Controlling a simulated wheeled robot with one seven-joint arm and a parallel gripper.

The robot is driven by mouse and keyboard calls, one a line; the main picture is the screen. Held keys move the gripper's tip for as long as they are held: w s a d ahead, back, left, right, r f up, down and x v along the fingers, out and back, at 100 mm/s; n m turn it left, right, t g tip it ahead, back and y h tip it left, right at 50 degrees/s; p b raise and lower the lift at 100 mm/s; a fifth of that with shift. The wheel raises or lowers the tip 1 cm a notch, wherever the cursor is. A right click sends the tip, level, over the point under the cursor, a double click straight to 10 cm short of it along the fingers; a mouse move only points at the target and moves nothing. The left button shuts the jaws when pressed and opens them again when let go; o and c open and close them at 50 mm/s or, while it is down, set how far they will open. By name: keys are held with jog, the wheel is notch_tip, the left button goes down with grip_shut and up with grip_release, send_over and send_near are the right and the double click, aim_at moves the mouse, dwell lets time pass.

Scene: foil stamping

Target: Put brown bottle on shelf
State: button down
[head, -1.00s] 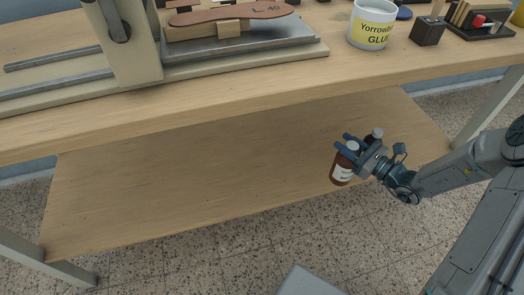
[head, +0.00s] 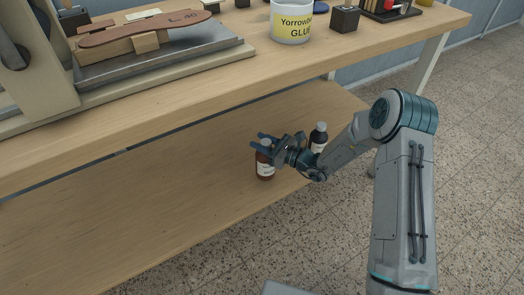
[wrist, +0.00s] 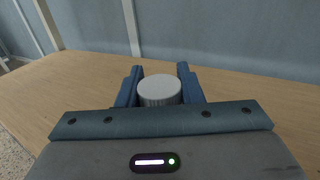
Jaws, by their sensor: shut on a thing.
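A brown bottle (head: 265,168) with a white cap and white label is upright in my gripper (head: 266,142), over the lower wooden shelf (head: 150,215), inside its front edge. I cannot tell whether its base touches the shelf. My gripper is shut on its upper part; in the wrist view the white cap (wrist: 159,91) sits between the two blue fingers (wrist: 160,85).
The worktop (head: 215,90) above the shelf carries a press with a steel plate (head: 160,52), a brown sole (head: 140,29), a glue tub (head: 291,22) and a black block (head: 345,18). A table leg (head: 429,62) stands at the right. The left of the shelf is clear.

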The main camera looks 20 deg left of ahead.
jog(key=shift+f+b, duration=0.5)
jog(key=shift+f, duration=1.15)
jog(key=shift+f, duration=0.2)
jog(key=c, duration=1)
grip_release()
jog(key=shift+r, duration=0.1)
